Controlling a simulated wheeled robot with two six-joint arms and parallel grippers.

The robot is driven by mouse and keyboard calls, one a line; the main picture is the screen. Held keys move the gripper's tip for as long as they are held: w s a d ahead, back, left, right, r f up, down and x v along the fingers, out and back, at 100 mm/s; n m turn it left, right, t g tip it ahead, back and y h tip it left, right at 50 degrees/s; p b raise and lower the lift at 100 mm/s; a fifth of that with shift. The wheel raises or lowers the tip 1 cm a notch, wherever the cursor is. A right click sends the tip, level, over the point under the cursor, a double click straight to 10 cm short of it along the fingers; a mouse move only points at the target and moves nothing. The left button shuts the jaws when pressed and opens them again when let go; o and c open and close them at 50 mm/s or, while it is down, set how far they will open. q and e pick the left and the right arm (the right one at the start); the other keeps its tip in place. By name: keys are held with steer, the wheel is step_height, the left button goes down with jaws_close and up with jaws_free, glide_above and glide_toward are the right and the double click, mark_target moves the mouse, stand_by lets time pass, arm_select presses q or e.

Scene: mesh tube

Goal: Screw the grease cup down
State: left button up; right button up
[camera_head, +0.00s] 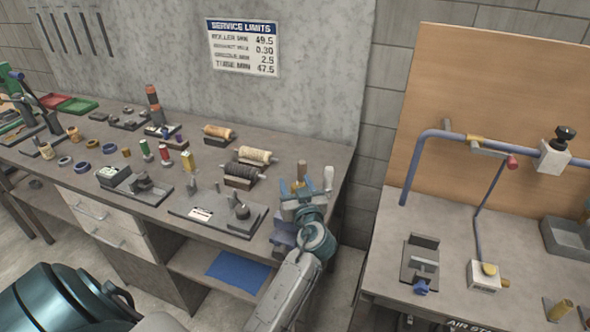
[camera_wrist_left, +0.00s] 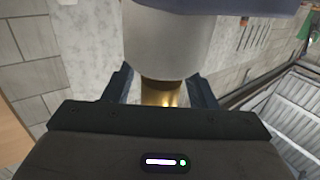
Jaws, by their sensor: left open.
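In the left wrist view a pale grey, rounded cup with a brass neck (camera_wrist_left: 160,92), which looks like the grease cup, fills the top centre. Its brass neck shows between the two fingers of my left gripper (camera_wrist_left: 162,90). The fingers stand apart on either side, and I cannot tell whether they touch it. In the head view my left gripper (camera_head: 303,190) is at the right end of the left workbench, jaws open. The gripper hides much of what is there, so the cup's seat cannot be made out. My right gripper is out of view.
The left workbench (camera_head: 130,195) holds spools, rings and a plate fixture (camera_head: 218,212) left of the gripper. A second bench (camera_head: 450,225) with a blue pipe frame (camera_head: 480,143) stands at the right, across a gap. A service limits sign (camera_head: 243,48) hangs behind.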

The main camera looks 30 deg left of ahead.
arm_select(q)
steer(key=shift+w+a, duration=0.15)
steer(key=shift+w, duration=0.05)
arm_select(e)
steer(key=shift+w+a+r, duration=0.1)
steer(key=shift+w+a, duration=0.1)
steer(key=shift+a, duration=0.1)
arm_select(q)
steer(key=shift+c, duration=0.4)
steer(key=shift+s, duration=0.1)
steer(key=c, duration=0.9)
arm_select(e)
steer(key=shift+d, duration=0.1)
arm_select(q)
steer(key=shift+m+t+h, duration=0.4)
steer(key=shift+t, duration=0.1)
